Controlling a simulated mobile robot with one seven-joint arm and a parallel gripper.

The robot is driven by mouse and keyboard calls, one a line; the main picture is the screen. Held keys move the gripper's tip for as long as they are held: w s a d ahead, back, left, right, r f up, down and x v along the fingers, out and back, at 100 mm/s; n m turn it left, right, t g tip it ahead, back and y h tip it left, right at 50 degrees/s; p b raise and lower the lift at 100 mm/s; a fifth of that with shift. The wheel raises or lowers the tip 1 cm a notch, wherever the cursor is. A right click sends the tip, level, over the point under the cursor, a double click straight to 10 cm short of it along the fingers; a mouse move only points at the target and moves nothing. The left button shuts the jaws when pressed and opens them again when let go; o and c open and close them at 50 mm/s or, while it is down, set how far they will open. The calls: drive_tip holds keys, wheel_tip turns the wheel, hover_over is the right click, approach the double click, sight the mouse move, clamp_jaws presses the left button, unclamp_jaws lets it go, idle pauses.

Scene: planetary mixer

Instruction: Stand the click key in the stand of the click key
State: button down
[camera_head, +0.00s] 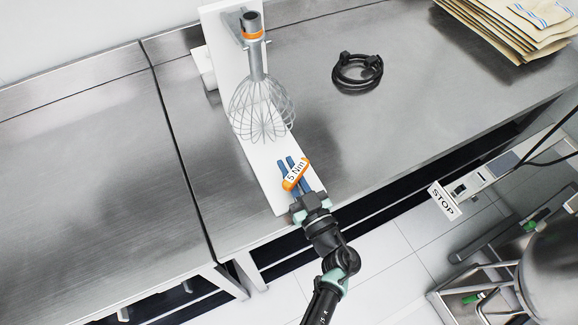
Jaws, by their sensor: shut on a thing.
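The click key (296,174), an orange piece with a white face reading "5 Nm", is at my gripper near the front end of a white board. My gripper (288,165) has blue fingers, shut on the click key, which covers part of them. Whether the key touches the board below cannot be told. I cannot clearly pick out the stand of the click key; it may be hidden or not distinct in this view.
A wire whisk (262,105) hangs at a white upright with a white base board (262,170). A black ring-shaped item (357,72) lies to its right. Paper sacks (510,28) are stacked at the back right. The steel table (420,110) is clear between. A STOP sign (444,201) stands at right.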

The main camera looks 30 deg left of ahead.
drive_tip(key=c, duration=0.8)
unclamp_jaws()
drive_tip(key=shift+c, duration=0.2)
drive_tip(key=v, duration=1.3)
drive_tip(key=shift+b, duration=0.45)
